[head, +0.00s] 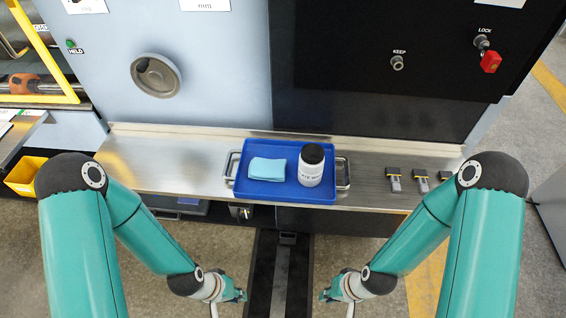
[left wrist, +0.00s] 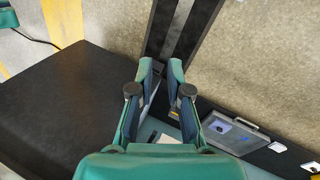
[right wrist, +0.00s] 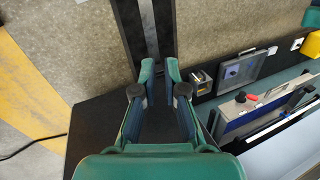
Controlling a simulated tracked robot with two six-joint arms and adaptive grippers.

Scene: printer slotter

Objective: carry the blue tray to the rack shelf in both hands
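The blue tray (head: 240,187) lies flat on a metal ledge, with a metal handle on its left end (head: 231,167) and another on its right end (head: 344,173). A light blue folded cloth (head: 267,169) and a white bottle with a black lid (head: 311,170) are on it. My left gripper (head: 243,295) and right gripper (head: 324,295) are in front of and below the tray, apart from it. In the left wrist view (left wrist: 160,66) and right wrist view (right wrist: 160,66), the fingers stand a little apart with nothing between them. I cannot tell which structure is the rack shelf.
The metal ledge (head: 180,168) runs along a large machine with a round handwheel (head: 155,76). Several small dark clips (head: 421,181) lie on it right of the tray. A yellow-framed structure (head: 52,55) and a yellow bin (head: 25,175) are at the left. A red tag (head: 490,61) hangs top right.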

